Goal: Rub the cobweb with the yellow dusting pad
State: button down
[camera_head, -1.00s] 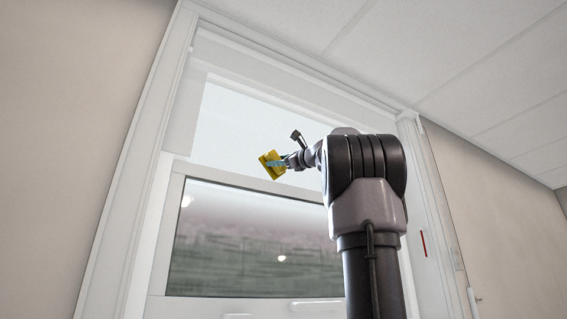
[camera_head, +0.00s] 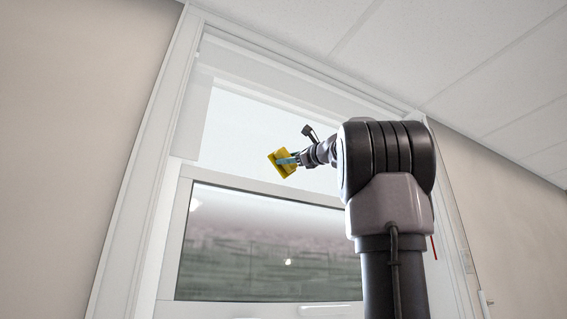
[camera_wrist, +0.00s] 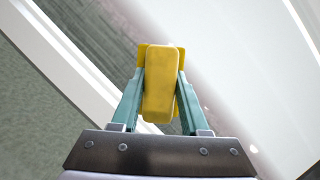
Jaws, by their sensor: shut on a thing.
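The yellow dusting pad (camera_head: 280,163) is held out at the end of my arm, in front of the upper part of the window in the head view. In the wrist view the pad (camera_wrist: 161,85) sits between the two teal fingers. My gripper (camera_head: 290,161) is shut on it; it also shows in the wrist view (camera_wrist: 160,98). I cannot make out a cobweb in either view.
A white window frame (camera_head: 185,170) surrounds the pane (camera_head: 265,245). A beige wall (camera_head: 85,130) lies to the left, and a tiled ceiling (camera_head: 480,75) is above right. A thin red object (camera_head: 434,248) shows beside my arm.

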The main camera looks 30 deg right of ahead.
jog(key=shift+s, duration=0.75)
jog(key=shift+s, duration=0.1)
jog(key=shift+s, duration=1.45)
